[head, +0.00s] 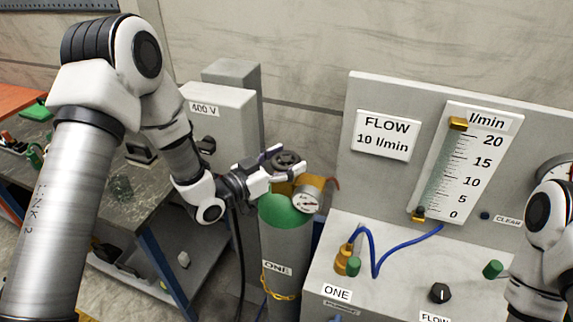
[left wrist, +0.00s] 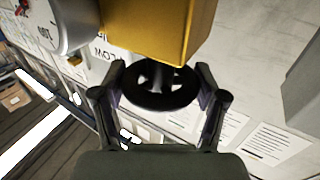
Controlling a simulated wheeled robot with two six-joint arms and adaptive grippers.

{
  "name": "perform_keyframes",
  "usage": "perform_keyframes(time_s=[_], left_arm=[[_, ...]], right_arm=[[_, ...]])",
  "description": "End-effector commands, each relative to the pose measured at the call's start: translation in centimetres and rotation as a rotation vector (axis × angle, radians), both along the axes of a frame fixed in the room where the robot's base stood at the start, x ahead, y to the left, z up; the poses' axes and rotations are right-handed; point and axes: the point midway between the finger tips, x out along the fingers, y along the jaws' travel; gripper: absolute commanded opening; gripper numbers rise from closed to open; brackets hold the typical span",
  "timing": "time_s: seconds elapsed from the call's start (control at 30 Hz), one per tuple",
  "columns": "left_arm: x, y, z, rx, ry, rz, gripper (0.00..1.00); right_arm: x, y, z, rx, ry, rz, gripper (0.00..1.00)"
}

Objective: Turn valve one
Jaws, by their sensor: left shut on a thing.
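Valve one is a dark round handwheel (head: 285,162) on top of a grey gas cylinder (head: 287,245) with a green shoulder and a label "ONE". My left gripper (head: 276,164) is at the handwheel, with its fingers on either side of the rim, shut on it. In the left wrist view the handwheel (left wrist: 158,88) sits between the two fingertips (left wrist: 160,84), below a yellow regulator body (left wrist: 165,28). A round gauge (head: 306,200) is attached at the regulator. My right arm shows at the right edge; its gripper is out of view.
A grey panel carries a "FLOW 10 l/min" sign (head: 384,135) and a flow scale (head: 466,165). In front are a bench box with a black knob (head: 440,293) and a blue hose (head: 375,262). A "400 V" cabinet (head: 222,125) stands behind my left forearm. A workbench is at left.

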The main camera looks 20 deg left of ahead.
Motion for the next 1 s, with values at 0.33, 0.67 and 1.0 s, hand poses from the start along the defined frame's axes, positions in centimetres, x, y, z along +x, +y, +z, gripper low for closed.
perform_keyframes(time_s=[0.33, 0.67, 1.0], left_arm=[[0.2, 0.2, -0.1, 0.001, -0.004, -0.323, 0.38], [0.2, 0.1, -0.2, 0.003, -0.001, -0.639, 0.38], [0.1, 0.0, -0.2, 0.003, -0.001, -0.908, 0.38]], right_arm=[[0.0, 0.0, -1.2, 0.000, 0.000, 0.000, 0.65], [0.0, 0.0, -2.2, 0.000, 0.000, 0.000, 0.65], [0.0, 0.0, -3.7, 0.000, 0.000, 0.000, 0.65]])
